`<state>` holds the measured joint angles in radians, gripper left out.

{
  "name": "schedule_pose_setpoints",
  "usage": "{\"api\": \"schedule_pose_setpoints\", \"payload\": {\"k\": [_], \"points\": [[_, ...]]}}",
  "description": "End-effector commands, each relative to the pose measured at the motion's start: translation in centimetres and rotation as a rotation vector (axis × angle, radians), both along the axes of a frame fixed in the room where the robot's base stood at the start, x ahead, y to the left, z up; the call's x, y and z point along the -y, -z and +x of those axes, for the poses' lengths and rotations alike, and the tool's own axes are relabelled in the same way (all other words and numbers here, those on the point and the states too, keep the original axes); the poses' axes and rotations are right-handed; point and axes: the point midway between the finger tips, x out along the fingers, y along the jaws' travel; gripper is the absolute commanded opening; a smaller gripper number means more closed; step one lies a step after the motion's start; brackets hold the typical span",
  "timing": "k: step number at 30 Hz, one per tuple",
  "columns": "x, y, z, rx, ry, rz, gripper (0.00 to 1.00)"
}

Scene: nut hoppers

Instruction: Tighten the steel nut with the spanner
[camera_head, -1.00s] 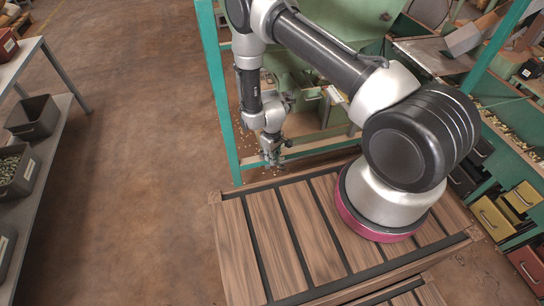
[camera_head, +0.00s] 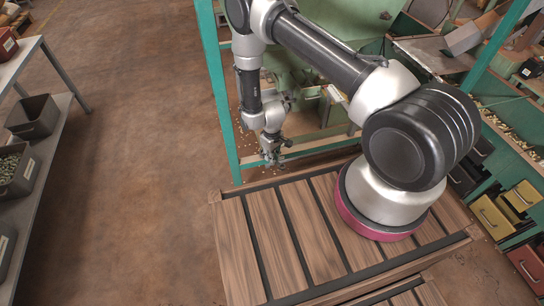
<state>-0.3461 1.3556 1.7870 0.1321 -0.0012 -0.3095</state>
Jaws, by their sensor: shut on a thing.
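My gripper (camera_head: 272,158) points down near the lower rail of the green frame, just beyond the far edge of my wooden deck. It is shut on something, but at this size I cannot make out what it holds. I cannot pick out the spanner or the steel nut in this view. They may be hidden by my gripper or too small to see.
A green frame post (camera_head: 219,95) stands just left of my arm. Green machinery (camera_head: 345,25) is behind it. Drawers (camera_head: 522,196) line the right side. A shelf with dark bins (camera_head: 33,117) is at the left. The brown floor (camera_head: 130,170) between is clear.

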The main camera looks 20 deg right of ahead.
Motion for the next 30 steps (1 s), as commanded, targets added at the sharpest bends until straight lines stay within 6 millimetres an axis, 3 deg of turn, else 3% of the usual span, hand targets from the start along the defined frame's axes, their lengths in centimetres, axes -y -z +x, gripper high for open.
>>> {"api": "schedule_pose_setpoints", "payload": {"k": [30], "points": [[0.0,0.73,0.01,0.0,0.0,0.0,0.0]]}}
